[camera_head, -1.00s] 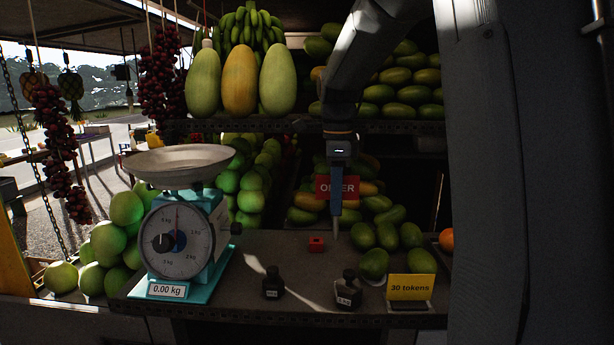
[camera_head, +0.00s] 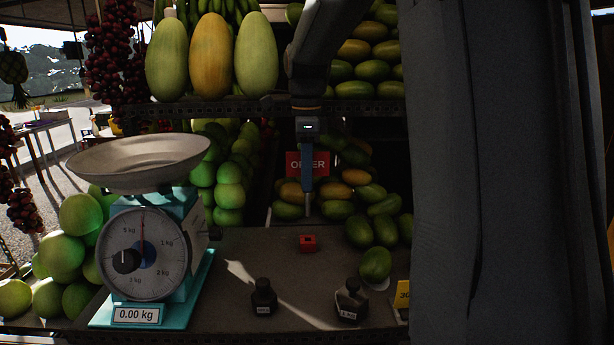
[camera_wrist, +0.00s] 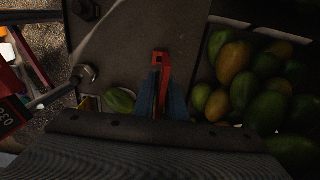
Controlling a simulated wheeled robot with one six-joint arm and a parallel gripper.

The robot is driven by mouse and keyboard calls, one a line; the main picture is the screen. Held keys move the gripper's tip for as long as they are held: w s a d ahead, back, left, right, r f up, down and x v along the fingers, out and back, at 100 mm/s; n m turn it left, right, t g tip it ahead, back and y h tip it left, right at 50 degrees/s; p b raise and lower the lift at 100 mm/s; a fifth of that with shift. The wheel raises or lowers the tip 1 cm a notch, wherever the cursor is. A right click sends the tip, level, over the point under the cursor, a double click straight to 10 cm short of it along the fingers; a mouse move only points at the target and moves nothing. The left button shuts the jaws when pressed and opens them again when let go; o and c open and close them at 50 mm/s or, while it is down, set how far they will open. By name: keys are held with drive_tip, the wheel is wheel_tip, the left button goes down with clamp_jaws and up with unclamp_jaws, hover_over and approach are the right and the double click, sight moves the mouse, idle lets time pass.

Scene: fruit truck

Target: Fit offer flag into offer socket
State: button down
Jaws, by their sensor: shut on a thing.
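The red offer flag (camera_head: 295,163) is held upright by my gripper (camera_head: 308,188), whose blue fingers cover the middle of its lettering. Its thin stem hangs below the fingers. The offer socket (camera_head: 307,243), a small red block, sits on the grey counter. In the head view the stem is above and in line with the socket, with a gap between them. In the wrist view my gripper (camera_wrist: 161,105) is shut on the red flag (camera_wrist: 167,75), seen edge-on. The socket (camera_wrist: 159,55) with its dark hole shows just beyond it, partly overlapped by the flag.
A teal scale (camera_head: 182,235) stands left on the counter (camera_head: 240,300). Two dark weights (camera_head: 264,297) (camera_head: 351,300) stand in front of the socket. Mangoes (camera_head: 375,264) lie right and behind. A shelf (camera_head: 240,107) with fruit is above. A yellow price card (camera_head: 403,294) is at right.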

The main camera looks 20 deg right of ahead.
sight(307, 216)
drive_tip(key=shift+f+b, duration=1.3)
drive_tip(key=shift+f, duration=1.6)
drive_tip(key=shift+p, duration=0.8)
drive_tip(key=shift+f+b, duration=0.6)
drive_tip(key=shift+f, duration=1.1)
drive_tip(key=c, duration=1.7)
unclamp_jaws()
drive_tip(key=shift+r+b, duration=1.4)
drive_tip(key=shift+r, duration=2.5)
